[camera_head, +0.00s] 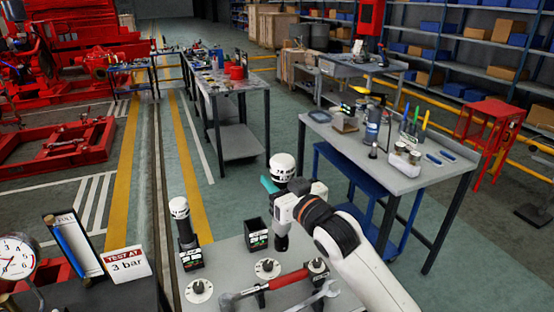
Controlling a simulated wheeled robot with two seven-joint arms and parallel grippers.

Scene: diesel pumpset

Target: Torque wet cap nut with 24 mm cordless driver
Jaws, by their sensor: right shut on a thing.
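My right gripper (285,210) is at the centre, its arm coming in from the lower right. It is shut on a cordless driver (283,167) with a white-and-black top and a teal part. The driver is upright above the near bench, its lower end partly hidden by the gripper. A similar driver (179,208) with a white top stands in a black holder to the left. An open black holder (257,233) just left of my gripper looks empty. I cannot make out the wet cap nut. My left gripper is not in view.
The near bench (215,260) carries round dials, a red-handled torque wrench (275,284) and a spanner (318,298). A pressure gauge (17,257) and a "3 bar" sign (126,263) are at left. A red pumpset (98,65) stands far left; a tool table (400,176) stands right.

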